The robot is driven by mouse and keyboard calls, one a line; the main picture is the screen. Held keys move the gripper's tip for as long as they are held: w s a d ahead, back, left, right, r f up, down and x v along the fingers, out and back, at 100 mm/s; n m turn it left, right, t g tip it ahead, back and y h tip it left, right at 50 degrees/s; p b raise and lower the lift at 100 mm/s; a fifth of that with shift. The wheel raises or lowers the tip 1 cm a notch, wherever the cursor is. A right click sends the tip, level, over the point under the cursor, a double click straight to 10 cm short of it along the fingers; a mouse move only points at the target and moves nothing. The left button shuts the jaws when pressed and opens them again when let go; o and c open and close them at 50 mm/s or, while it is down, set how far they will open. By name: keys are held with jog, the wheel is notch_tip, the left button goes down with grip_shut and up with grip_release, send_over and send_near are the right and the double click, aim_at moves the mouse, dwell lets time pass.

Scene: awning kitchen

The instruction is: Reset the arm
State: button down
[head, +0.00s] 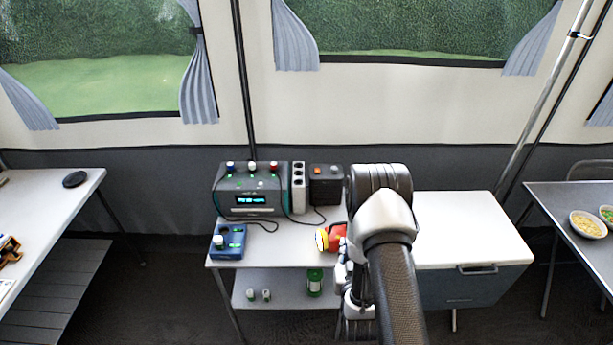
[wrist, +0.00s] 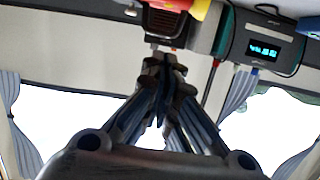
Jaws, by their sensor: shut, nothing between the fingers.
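A device with a lit display (head: 252,200), a dark box (head: 325,185), a blue box (head: 229,242) and a red and yellow object (head: 331,238) stand on the small table. A green bottle (head: 315,283) is on its lower shelf. Side tables (head: 60,200) flank the scene.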

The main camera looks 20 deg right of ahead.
jog(key=w+a+r+n+g+y, duration=0.15)
jog(key=w+r, duration=0.35)
jog(key=r, duration=0.5)
jog(key=s+a+r+g+y, duration=0.1)
jog(key=s+a+r+g, duration=0.3)
jog(key=r, duration=0.6)
jog(key=s+a+r+g, duration=0.1)
jog(key=s+a+r, duration=0.1)
jog(key=s, duration=0.7)
jog(key=s+a+r+n+g+y, duration=0.1)
jog(key=s+r, duration=0.4)
jog(key=s, duration=0.5)
jog(key=s+a+r+n+g, duration=0.1)
jog(key=s+a+r, duration=0.3)
jog(key=s, duration=0.5)
jog(key=shift+s+a+g, duration=0.35)
jog(key=shift+a+g, duration=0.25)
jog(key=shift+g, duration=0.15)
jog(key=shift+r+y, duration=0.1)
jog(key=shift+y, duration=0.15)
